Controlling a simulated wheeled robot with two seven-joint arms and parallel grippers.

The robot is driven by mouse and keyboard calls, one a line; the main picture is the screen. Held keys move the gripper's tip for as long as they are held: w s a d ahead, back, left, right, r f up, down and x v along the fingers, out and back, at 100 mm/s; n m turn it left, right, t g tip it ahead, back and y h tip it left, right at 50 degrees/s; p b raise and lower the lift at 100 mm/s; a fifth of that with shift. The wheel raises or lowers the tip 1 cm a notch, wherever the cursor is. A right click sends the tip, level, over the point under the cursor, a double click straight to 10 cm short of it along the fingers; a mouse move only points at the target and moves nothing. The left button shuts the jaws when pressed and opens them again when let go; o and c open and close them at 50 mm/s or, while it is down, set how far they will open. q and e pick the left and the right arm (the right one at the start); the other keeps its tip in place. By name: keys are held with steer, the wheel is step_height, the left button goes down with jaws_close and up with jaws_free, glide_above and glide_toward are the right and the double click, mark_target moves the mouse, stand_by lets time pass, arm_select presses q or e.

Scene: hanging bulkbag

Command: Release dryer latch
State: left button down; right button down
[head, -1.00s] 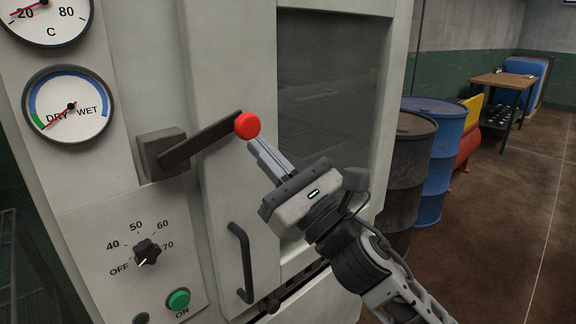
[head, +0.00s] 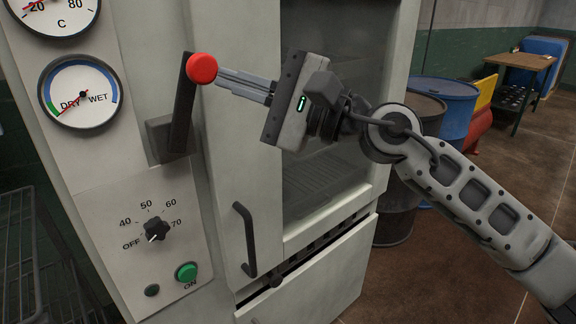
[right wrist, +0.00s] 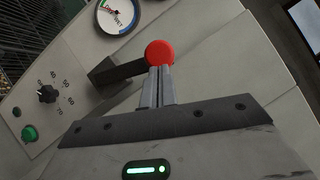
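The dryer latch is a dark lever (head: 183,108) with a round red knob (head: 202,68) at its end, mounted on a dark block (head: 158,138) on the dryer front. The lever stands nearly upright, leaning slightly right. My right gripper (head: 222,76) comes from the right, its two fingers close together and their tips at the knob's right side. In the right wrist view the knob (right wrist: 159,53) sits just beyond the fingertips (right wrist: 158,70), not visibly between them; contact looks likely. My left gripper is not in view.
The dryer door (head: 225,130) has a vertical handle (head: 245,240) below the latch and a dark window. Left are a dry/wet gauge (head: 80,92), a temperature knob (head: 157,229) and a green button (head: 187,271). Barrels (head: 445,105) and a table (head: 520,62) stand at right.

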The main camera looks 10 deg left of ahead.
mark_target(194, 70)
steer(key=shift+s+a+r+n+g+h, duration=0.4)
steer(key=shift+s+a+n, duration=0.1)
steer(key=shift+n, duration=0.3)
steer(key=shift+s+a+r+n+h+b, duration=0.25)
steer(key=shift+s+a+n+h+b, duration=0.15)
steer(key=shift+n, duration=0.3)
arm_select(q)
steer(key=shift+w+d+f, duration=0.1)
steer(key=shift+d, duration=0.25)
arm_select(e)
steer(key=shift+s+a+r+n, duration=0.1)
steer(key=shift+s+r+n, duration=0.05)
steer(key=shift+s+n, duration=0.15)
